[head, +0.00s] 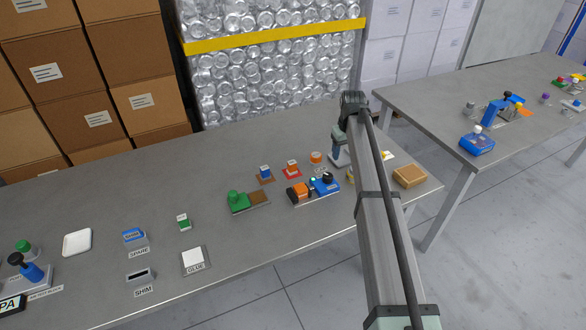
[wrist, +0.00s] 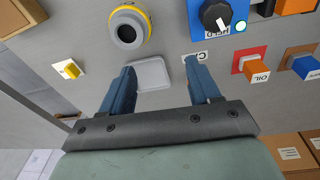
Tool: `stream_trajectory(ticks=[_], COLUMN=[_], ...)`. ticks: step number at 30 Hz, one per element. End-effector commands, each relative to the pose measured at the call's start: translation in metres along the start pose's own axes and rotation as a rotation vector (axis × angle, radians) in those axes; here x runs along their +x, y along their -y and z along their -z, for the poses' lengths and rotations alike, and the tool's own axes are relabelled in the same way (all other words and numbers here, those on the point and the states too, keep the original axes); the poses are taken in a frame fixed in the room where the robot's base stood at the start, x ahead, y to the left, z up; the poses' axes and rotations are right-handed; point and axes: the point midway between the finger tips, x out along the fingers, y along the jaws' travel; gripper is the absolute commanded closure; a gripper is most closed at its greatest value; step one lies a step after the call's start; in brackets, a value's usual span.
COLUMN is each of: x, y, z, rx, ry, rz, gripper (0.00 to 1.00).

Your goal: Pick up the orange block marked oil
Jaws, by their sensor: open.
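The orange block (head: 292,165) with a white label sits on a red mat (head: 292,174) towards the back of the near table. In the wrist view the orange block (wrist: 257,70) shows at the right, its label reading OIL, on the red mat (wrist: 240,58). My gripper (wrist: 160,67) is open and empty, its two blue fingers apart. In the wrist view the block lies to the right of both fingers, apart from them. In the head view my gripper (head: 338,157) is right of the block, and my arm partly hides the area around it.
A pale square tray (wrist: 152,74) shows between my fingers. A blue block (head: 265,171) stands left of the orange one. A round orange piece (head: 316,157) stands between the block and my gripper. A blue device with a black knob (head: 325,183) is in front. The near table's left-middle has free room.

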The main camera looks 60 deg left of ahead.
Motion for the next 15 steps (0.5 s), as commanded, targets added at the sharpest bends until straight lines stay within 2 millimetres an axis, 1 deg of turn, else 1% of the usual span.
stream_trajectory(ticks=[1, 2, 3, 7, 10, 12, 15], x=[-0.009, -0.014, -0.021, -0.038, -0.048, -0.052, -0.054], y=[0.027, 0.041, 0.060, 0.110, 0.137, 0.147, 0.156], z=[0.027, 0.036, 0.048, 0.076, 0.088, 0.093, 0.095], rx=[-0.024, -0.035, -0.048, -0.082, -0.098, -0.105, -0.111], ry=[0.015, 0.026, 0.039, 0.075, 0.095, 0.103, 0.109], rz=[0.013, 0.020, 0.028, 0.049, 0.058, 0.062, 0.065], gripper=[0.38, 0.38, 0.38, 0.38, 0.38, 0.38, 0.38])
